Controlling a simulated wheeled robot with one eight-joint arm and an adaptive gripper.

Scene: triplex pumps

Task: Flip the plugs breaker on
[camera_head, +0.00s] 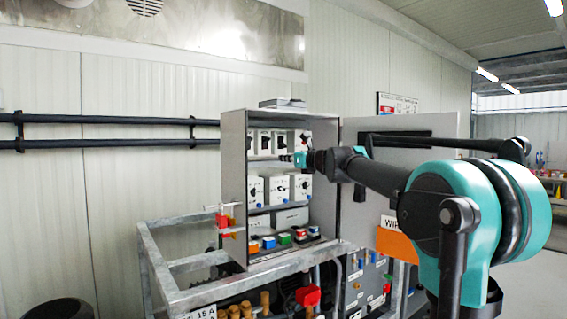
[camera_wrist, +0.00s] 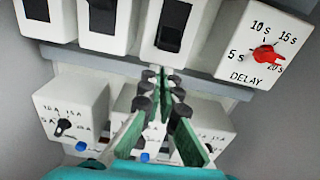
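The open grey electrical cabinet (camera_head: 234,185) holds a top row of white breakers with dark switches. In the wrist view, a left breaker (camera_wrist: 37,11), a middle breaker (camera_wrist: 102,16) and a right breaker (camera_wrist: 172,27) show along the top edge, partly cut off. No plugs label is readable, so I cannot tell which one is the plugs breaker. My gripper (camera_head: 287,158) reaches into the cabinet just below the top row. In the wrist view, my gripper (camera_wrist: 158,76) has its green fingers drawn together at the black tips, with nothing held, below the right breaker.
A delay timer with a red knob (camera_wrist: 266,53) sits right of the breakers. White rotary-switch boxes (camera_wrist: 72,115) fill the row below, close to my fingers. The cabinet door (camera_head: 350,200) stands open at right. Coloured buttons (camera_head: 284,239) line the cabinet bottom.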

